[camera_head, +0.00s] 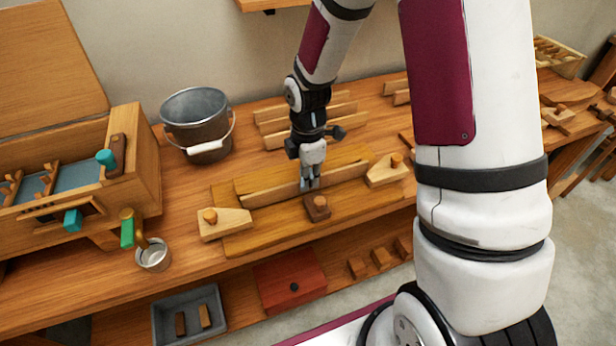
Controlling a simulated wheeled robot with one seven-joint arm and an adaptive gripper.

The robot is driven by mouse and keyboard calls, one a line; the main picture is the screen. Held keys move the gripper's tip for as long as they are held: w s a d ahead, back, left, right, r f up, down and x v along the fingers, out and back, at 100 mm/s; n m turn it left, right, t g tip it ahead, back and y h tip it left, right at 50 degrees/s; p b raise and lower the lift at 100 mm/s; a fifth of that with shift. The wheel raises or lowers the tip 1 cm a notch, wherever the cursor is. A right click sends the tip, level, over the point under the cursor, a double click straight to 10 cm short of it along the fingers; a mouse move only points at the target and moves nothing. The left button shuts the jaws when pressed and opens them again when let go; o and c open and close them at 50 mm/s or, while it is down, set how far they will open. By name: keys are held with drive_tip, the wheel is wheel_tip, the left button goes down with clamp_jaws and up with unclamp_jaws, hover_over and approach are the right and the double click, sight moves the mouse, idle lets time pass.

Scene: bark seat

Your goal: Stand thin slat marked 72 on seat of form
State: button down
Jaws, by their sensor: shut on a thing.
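The form (250,243) is a long yellowish wooden board on the bench. It has a pale block with a knob near each end and a dark block with a knob at its front edge. A long thin wooden slat (272,193) stands on edge along the form, between the two end blocks. My gripper (310,182) points down at the middle of the slat and is shut on it. No mark 72 is readable at this size, and I cannot tell whether the slat's lower edge touches the seat.
A metal bucket (197,125) stands behind left. A wooden machine (140,165) and a small metal cup (153,256) are at the left. A grey tray (190,315) and red box (290,280) sit below the bench top.

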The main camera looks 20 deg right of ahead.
drive_tip(key=shift+f, duration=0.15)
drive_tip(key=c, duration=1.7)
unclamp_jaws()
drive_tip(key=shift+o, duration=0.2)
wheel_tip(320, 180, up, 11)
drive_tip(key=p, duration=0.5)
